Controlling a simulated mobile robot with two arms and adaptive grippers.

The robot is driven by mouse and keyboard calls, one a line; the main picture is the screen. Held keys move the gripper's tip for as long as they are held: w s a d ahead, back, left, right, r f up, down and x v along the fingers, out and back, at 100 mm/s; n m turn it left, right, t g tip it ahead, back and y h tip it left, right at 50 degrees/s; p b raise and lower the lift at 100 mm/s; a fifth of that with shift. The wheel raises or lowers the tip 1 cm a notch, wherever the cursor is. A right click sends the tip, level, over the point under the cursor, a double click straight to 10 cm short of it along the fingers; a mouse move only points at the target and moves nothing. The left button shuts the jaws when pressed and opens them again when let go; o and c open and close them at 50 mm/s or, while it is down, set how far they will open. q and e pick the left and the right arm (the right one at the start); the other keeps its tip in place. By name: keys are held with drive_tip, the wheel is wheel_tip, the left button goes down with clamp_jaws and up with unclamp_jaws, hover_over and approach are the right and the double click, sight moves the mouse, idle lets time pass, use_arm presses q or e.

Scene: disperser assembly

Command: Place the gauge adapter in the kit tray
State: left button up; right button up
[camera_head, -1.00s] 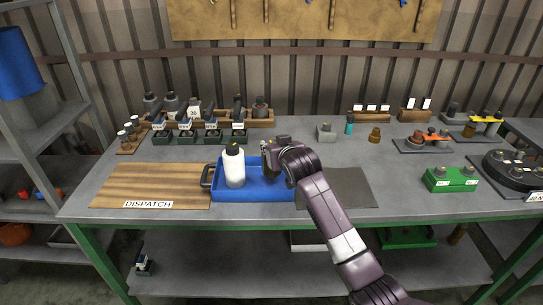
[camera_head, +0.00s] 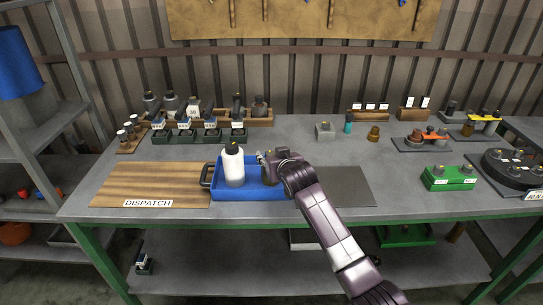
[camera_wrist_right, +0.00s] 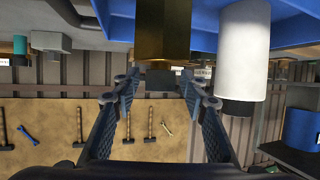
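The blue kit tray (camera_head: 250,194) lies at the middle front of the bench. A white bottle (camera_head: 233,168) with a dark cap stands in its left part. A brass piece with a dark top, seemingly the gauge adapter (camera_wrist_right: 163,30), stands upright at the tray in the right wrist view; it also shows right of the bottle in the head view (camera_head: 269,176). My right gripper (camera_wrist_right: 160,82) is open, its fingers spread on either side of the dark top with visible gaps. In the head view my right gripper (camera_head: 268,157) partly covers the adapter. My left gripper is out of view.
A wooden dispatch board (camera_head: 150,182) lies left of the tray and a dark mat (camera_head: 346,186) to its right. A grey block (camera_head: 325,131), teal bottle (camera_head: 348,124) and brass fitting (camera_head: 374,134) stand behind. A green box (camera_head: 450,179) stands at the right.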

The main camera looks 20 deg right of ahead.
drive_tip(key=shift+s, duration=0.1)
drive_tip(key=v, duration=1.1)
drive_tip(key=shift+s+r, duration=0.25)
drive_tip(key=shift+s, duration=0.1)
